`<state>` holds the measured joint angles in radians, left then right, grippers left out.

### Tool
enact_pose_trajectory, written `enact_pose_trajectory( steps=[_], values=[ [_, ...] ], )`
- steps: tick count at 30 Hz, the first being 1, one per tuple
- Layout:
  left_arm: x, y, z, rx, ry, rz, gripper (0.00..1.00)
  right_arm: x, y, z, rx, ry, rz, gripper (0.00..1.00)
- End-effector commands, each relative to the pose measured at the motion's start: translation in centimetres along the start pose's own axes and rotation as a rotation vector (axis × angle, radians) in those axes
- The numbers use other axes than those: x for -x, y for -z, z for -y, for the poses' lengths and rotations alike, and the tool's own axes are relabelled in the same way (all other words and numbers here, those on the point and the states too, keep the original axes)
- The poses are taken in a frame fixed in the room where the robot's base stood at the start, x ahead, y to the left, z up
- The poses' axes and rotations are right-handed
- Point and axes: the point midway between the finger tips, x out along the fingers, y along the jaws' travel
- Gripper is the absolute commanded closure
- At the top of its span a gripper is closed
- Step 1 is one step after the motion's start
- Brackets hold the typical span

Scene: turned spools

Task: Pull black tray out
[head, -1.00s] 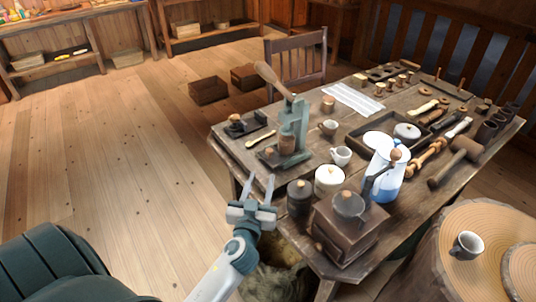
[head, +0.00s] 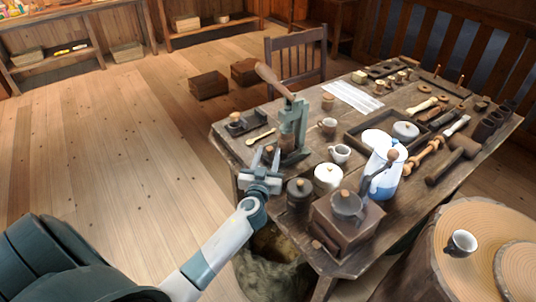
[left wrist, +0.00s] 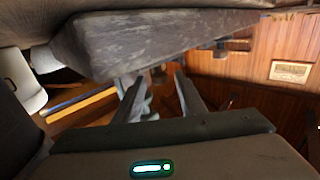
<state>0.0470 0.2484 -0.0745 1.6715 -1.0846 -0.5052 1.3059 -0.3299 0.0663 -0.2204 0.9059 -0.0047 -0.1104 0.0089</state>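A black, shallow flat piece (head: 293,158) shows at the foot of the green lever press (head: 292,125), at the table's left edge; my gripper hides part of it. A larger dark tray (head: 352,139) with a rim lies mid-table and holds a white plate and a lidded bowl. I cannot tell which is the black tray meant. My left gripper (head: 265,155) is at the table's left edge, beside the press, with its fingers apart. In the left wrist view the fingers (left wrist: 157,92) are also apart, with nothing clearly held. My right gripper is not in view.
A black canister (head: 299,192), a white lidded pot (head: 327,177) and a wooden coffee grinder (head: 345,220) stand close to the right of my left gripper. A blue-white coffee pot (head: 384,170) and cups stand behind.

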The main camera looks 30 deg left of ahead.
Motion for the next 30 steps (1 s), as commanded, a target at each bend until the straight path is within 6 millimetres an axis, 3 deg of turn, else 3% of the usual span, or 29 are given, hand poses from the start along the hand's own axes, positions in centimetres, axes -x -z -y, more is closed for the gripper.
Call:
enact_pose_trajectory(
  steps=[4,9,17,22,30],
  values=[
    [0.0,0.0,0.0,0.0,0.0,0.0,0.63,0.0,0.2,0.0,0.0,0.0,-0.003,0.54],
    [0.0,0.0,0.0,0.0,0.0,0.0,1.0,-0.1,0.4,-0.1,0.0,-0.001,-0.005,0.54],
    [0.5,-0.1,0.4,0.002,0.0,0.0,1.0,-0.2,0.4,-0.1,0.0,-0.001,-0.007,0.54],
    [2.3,-0.3,2.2,0.003,0.001,0.003,1.0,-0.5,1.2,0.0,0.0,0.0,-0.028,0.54],
    [5.8,-0.2,5.7,0.002,0.0,0.001,1.0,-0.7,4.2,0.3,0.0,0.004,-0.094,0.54]
  ],
)
